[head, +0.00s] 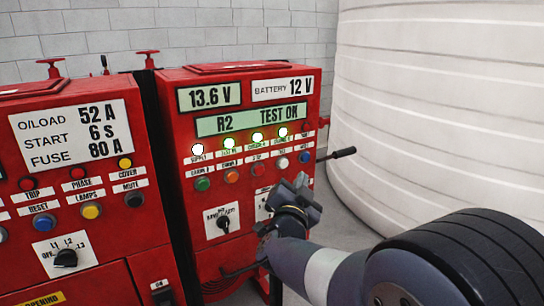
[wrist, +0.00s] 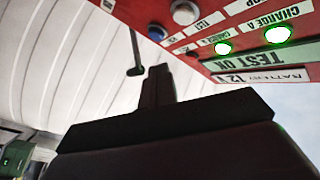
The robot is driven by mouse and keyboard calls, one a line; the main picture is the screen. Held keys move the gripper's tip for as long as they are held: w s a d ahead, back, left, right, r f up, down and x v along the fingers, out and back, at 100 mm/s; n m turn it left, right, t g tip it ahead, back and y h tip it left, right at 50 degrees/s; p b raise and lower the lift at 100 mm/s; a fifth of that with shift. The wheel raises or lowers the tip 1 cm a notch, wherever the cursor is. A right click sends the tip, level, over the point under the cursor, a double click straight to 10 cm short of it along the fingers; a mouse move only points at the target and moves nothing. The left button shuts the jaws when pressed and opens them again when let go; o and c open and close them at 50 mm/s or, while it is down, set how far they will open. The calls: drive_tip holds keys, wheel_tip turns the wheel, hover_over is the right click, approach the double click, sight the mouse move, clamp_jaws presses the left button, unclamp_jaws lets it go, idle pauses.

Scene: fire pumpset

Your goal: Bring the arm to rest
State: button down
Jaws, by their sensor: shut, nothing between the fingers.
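My gripper (head: 300,190) is in front of the lower right part of the right red control panel (head: 180,120), with its fingers shut and empty. I cannot tell whether it touches the panel. In the wrist view the shut fingers (wrist: 158,85) point up, away from the dark gripper body. The arm reaches in from the lower right in the head view. My gripper and arm hide part of the panel's lower right, including part of a switch plate.
A black lever (head: 337,155) sticks out from the panel's right side, close to the gripper. A second red panel (head: 95,215) stands at the left. A large white ribbed tank (head: 440,110) fills the right. Some grey floor shows between panel and tank.

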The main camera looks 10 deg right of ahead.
drive_tip(key=p, duration=0.1)
drive_tip(key=w+p, duration=0.1)
drive_tip(key=shift+a+r+p, duration=0.25)
drive_tip(key=shift+p, duration=0.15)
drive_tip(key=shift+s+d+f+b, duration=0.1)
drive_tip(key=shift+s+d+b, duration=0.25)
drive_tip(key=shift+s, duration=0.45)
drive_tip(key=shift+s+d+f+b, duration=0.1)
drive_tip(key=shift+s+d+b, duration=0.25)
drive_tip(key=shift+s, duration=0.4)
drive_tip(key=shift+s+d+f+b, duration=0.1)
drive_tip(key=shift+s+d+b, duration=0.25)
drive_tip(key=shift+s, duration=0.45)
drive_tip(key=shift+a, duration=0.1)
